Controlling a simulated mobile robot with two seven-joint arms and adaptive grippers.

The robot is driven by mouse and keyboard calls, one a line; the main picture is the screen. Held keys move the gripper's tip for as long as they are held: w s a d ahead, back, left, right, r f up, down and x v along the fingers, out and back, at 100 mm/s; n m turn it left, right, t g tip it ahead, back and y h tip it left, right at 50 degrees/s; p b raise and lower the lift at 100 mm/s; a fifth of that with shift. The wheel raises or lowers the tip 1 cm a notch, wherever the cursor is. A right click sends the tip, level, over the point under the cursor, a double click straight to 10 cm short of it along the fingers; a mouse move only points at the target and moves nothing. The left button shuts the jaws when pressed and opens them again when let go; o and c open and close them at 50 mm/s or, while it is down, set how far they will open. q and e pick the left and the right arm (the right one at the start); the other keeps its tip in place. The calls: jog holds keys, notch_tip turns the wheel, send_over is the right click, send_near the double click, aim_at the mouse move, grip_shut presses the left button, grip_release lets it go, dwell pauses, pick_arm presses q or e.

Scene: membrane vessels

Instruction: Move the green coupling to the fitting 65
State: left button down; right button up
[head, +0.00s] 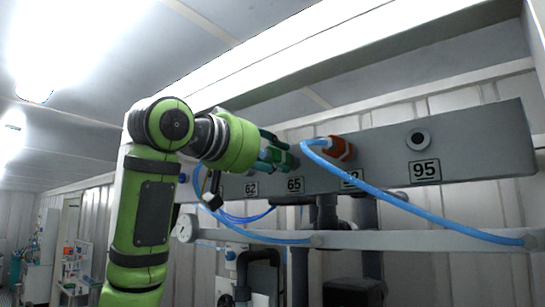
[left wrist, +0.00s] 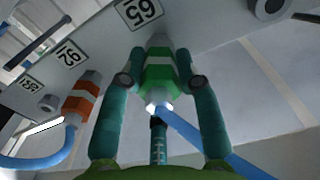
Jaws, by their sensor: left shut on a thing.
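The green coupling (left wrist: 158,72), with a pale band, sits between the fingertips of my left gripper (left wrist: 160,80) in the left wrist view. The gripper is shut on it. A blue hose (left wrist: 190,133) runs from its near end. Its far end is at the grey panel beside the label 65 (left wrist: 138,10); fitting 65 is hidden behind it, and I cannot tell whether they are joined. In the head view, my left gripper (head: 277,152) and the coupling (head: 288,159) are just above the label 65 (head: 294,185). My right gripper is not in view.
An orange coupling (head: 341,148) with a blue hose is on the fitting right of 65. A bare fitting (head: 418,139) is above label 95. Label 62 (head: 251,189) is to the left. Blue hoses loop before the panel (head: 480,140) and a grey rail (head: 400,240) runs below.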

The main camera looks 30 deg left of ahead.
pick_arm(q)
jog(key=shift+w, duration=0.6)
dwell(0.6)
jog(key=c, duration=0.8)
grip_release()
jog(key=shift+s, duration=0.2)
jog(key=s, duration=1.1)
jog(key=shift+s+a, duration=0.3)
jog(key=shift+a, duration=0.1)
